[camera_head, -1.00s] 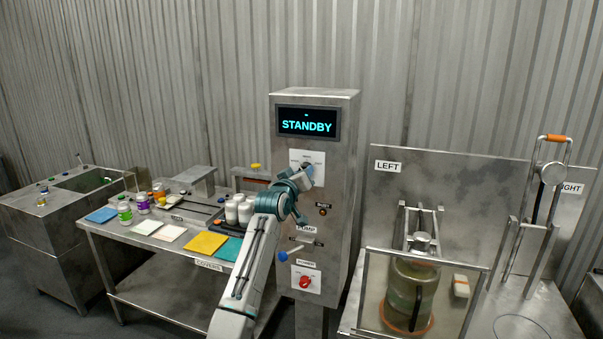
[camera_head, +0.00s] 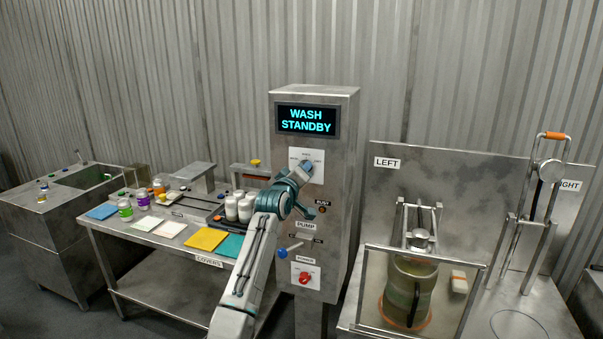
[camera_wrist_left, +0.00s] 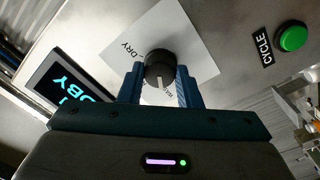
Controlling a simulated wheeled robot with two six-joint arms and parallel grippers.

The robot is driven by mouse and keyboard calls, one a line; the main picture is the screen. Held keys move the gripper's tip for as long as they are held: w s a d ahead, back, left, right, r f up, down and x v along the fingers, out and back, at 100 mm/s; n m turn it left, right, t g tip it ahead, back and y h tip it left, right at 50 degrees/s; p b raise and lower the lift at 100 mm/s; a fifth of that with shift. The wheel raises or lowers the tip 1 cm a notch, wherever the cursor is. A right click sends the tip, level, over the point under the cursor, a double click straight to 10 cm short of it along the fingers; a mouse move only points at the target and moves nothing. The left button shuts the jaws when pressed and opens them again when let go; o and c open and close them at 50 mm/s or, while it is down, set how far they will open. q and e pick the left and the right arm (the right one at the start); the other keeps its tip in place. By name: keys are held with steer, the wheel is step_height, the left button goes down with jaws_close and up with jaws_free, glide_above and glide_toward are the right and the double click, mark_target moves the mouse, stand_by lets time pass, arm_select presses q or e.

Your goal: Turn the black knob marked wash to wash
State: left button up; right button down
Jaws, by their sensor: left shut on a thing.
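The black knob (camera_wrist_left: 159,66) sits on a white card (camera_wrist_left: 195,40) with DRY printed on one side and a partly hidden word near my finger. Its white pointer line points towards the bottom of the left wrist view, near that hidden word. My left gripper (camera_wrist_left: 160,84) is shut on the knob, a blue finger on each side. In the head view my left gripper (camera_head: 305,170) is at the card on the front of the grey cabinet (camera_head: 338,260), and it mostly hides the knob. The cabinet's display (camera_head: 307,120) reads WASH STANDBY. My right gripper is not in view.
A green CYCLE button (camera_wrist_left: 291,38) shows in the wrist view. A table (camera_head: 150,253) with bottles and coloured covers stands left; the seamer frame (camera_head: 468,262) stands right.

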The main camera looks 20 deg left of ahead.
arm_select(q)
steer(key=o, duration=1)
steer(key=s+b, duration=0.1)
steer(key=s, duration=0.2)
steer(key=s+b, duration=0.2)
steer(key=s, duration=0.2)
steer(key=s+b, duration=0.1)
steer(key=s, duration=0.2)
steer(key=shift+s+a+f, duration=0.2)
steer(key=shift+s+a, duration=0.15)
steer(key=shift+s, duration=0.05)
